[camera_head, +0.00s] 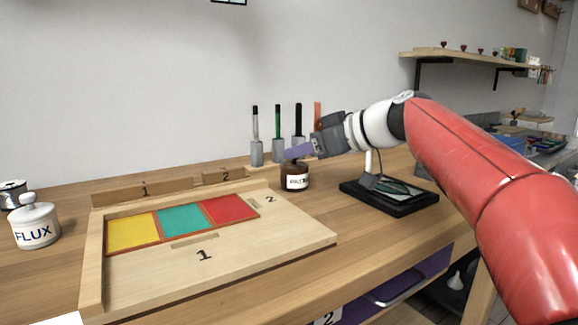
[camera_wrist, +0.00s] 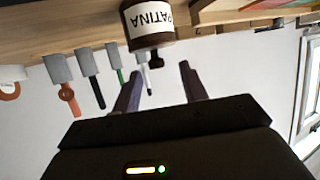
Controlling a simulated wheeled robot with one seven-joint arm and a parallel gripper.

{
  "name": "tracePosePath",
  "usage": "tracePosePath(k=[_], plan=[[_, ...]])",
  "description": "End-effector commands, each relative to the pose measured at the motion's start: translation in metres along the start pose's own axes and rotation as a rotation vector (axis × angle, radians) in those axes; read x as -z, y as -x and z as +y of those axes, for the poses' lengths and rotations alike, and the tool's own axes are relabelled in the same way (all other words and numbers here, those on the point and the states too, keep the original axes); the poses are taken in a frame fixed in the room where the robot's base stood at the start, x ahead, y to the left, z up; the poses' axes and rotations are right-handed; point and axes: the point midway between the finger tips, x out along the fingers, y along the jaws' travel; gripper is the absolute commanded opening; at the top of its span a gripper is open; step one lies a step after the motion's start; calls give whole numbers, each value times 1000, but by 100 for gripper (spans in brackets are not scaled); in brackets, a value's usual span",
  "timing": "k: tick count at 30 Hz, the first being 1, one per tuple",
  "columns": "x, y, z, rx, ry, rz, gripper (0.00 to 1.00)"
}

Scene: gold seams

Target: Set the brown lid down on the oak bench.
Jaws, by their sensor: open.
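The brown lid (camera_wrist: 151,42) with a small dark knob sits on top of the brown jar (camera_wrist: 149,18) labelled PATINA, which appears upside down in the wrist view. In the head view the jar (camera_head: 294,182) stands on the oak bench (camera_head: 375,228), its top partly hidden by my gripper's purple finger. My gripper (camera_head: 296,152) is just above the jar. In the wrist view its two fingers are apart with nothing held, and the knob shows beyond the gap between their tips.
A wooden board (camera_head: 275,245) with yellow, teal and red panels fills the left bench. A black stand (camera_head: 400,203) is right of the jar. Several upright tools (camera_head: 278,148) stand behind, and a white FLUX pot (camera_head: 35,228) is far left. Bare bench lies at the front right.

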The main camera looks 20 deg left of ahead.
Motion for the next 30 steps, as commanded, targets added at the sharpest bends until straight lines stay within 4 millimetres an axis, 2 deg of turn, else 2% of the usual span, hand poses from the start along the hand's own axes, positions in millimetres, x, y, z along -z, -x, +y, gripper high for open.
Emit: tracePosePath(k=[12, 19, 28, 30], plan=[[-4, -51, 3, 0, -1, -3, 43], [-4, -52, 3, -2, -1, -2, 43], [-5, -52, 3, -2, -2, -2, 4], [-5, -52, 3, -2, -2, -2, 0]])
